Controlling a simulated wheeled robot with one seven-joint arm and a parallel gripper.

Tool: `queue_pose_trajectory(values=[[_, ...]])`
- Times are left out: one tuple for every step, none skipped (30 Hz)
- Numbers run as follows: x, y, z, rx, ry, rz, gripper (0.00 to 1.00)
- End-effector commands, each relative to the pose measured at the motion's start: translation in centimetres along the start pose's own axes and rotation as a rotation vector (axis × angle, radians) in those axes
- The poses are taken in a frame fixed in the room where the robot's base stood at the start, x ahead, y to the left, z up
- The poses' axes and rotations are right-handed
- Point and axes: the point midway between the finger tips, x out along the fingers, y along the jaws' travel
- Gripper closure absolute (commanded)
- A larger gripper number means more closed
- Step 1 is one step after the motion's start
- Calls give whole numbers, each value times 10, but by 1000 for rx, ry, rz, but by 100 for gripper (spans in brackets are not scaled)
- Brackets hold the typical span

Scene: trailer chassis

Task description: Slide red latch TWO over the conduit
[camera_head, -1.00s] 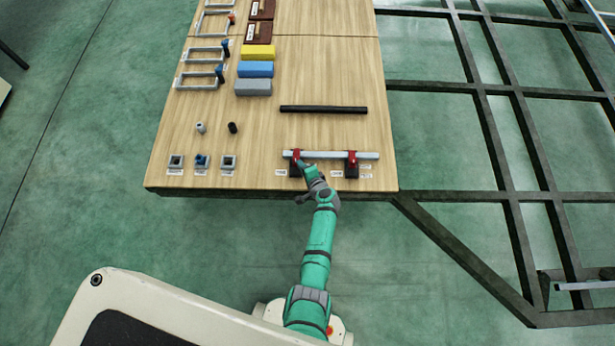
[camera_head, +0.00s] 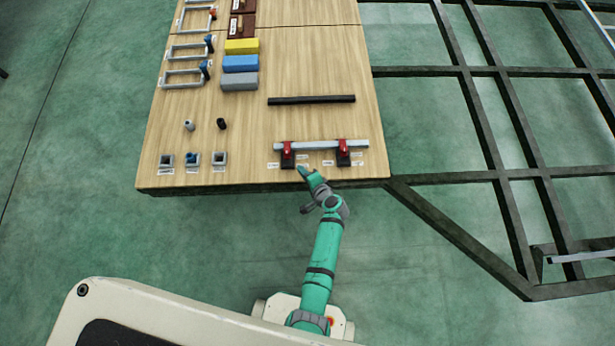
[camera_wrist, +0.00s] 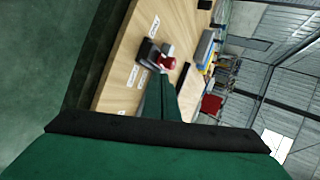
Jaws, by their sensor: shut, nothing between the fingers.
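A light grey conduit (camera_head: 315,145) lies across two dark holders near the table's front edge in the head view. A red latch (camera_head: 287,151) is at the left holder and another red latch (camera_head: 343,150) is at the right holder. The label lettering is too small to tell which is TWO. My gripper (camera_head: 303,171) is shut and empty, in front of the conduit, just right of the left latch and apart from it. In the wrist view one red latch (camera_wrist: 167,62) shows on its dark holder beyond the gripper.
A black bar (camera_head: 311,100) lies behind the conduit on the wooden table (camera_head: 270,60). Blocks and frames lie farther back. A dark chassis frame (camera_head: 440,205) spans the right.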

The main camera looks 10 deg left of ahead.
Motion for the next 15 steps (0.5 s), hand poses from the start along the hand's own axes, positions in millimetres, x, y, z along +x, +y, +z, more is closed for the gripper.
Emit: queue_pose_trajectory(values=[[-10,1,-2,1,5,0,100],[-15,2,-2,3,5,1,100],[-22,2,-3,4,7,1,100],[-26,2,-3,5,8,0,100],[-30,2,-3,5,7,0,100],[-34,2,-3,5,6,1,100],[-36,2,-3,5,6,1,100],[-38,2,-3,4,7,0,100],[-41,1,-3,4,6,0,100],[-42,1,-3,4,6,0,100],[-43,1,-3,4,5,0,100],[-44,2,-2,4,4,1,100],[-44,2,-2,4,4,1,100],[-44,2,-2,4,4,1,100],[-44,1,-2,4,4,1,100]])
